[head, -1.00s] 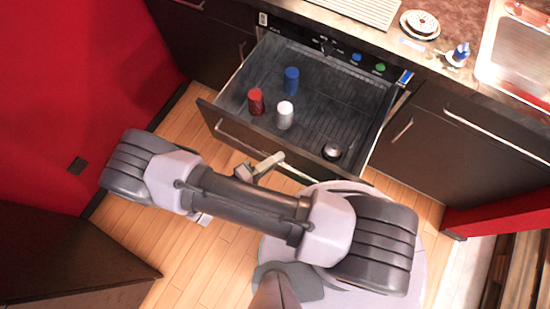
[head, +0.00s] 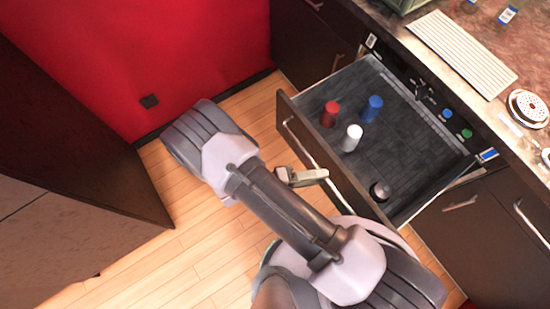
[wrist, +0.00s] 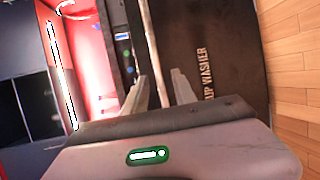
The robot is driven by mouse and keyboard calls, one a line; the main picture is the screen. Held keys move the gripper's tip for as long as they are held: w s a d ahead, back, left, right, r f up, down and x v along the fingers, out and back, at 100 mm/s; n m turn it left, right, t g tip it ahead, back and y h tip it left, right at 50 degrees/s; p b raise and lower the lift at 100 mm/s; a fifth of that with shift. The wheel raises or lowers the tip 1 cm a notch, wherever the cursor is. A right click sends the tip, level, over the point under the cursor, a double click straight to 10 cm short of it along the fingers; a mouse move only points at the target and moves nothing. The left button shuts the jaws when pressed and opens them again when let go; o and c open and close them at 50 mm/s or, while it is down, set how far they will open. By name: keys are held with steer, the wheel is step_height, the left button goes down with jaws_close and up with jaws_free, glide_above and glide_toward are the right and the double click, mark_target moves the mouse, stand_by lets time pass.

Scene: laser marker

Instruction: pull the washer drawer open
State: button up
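The washer drawer is pulled out, and its dark front panel (head: 330,165) stands well clear of the cabinet in the head view. Its pale bar handle (head: 293,130) runs along the front. My gripper (head: 312,177) is beside the lower half of the handle. In the wrist view my gripper's two fingers (wrist: 162,90) are apart, with the light handle bar (wrist: 149,45) running between them. I cannot tell whether they touch it. The drawer front (wrist: 205,35) there bears the lettering "UP WASHER".
A counter (head: 440,75) is behind. A red wall (head: 150,60) and dark cabinet (head: 70,120) are at left; wood floor (head: 150,255) lies clear between.

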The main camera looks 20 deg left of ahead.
steer(key=p+v, duration=0.1)
steer(key=v, duration=1.4)
steer(key=shift+p, duration=0.35)
steer(key=shift+d+r, duration=0.1)
steer(key=shift+r, duration=0.05)
steer(key=w+d+r+m+g+y, duration=0.3)
steer(key=w+r+g, duration=0.15)
steer(key=r, duration=0.55)
steer(key=w+d+r+m+g+y, duration=0.3)
steer(key=w+d+r+g+y, duration=0.15)
steer(key=r, duration=0.65)
steer(key=s+d+r+m+t+y, duration=0.2)
steer(key=d+r+t+y, duration=0.1)
steer(key=d+r, duration=0.3)
steer(key=s+d+r+m+t+y, duration=0.2)
steer(key=d+r+m+t+y, duration=0.1)
steer(key=d+r+y, duration=0.2)
step_height(320, 180, up, 5)
steer(key=shift+d+f+t, duration=0.1)
steer(key=shift+d+t, duration=0.2)
steer(key=shift+d, duration=0.8)
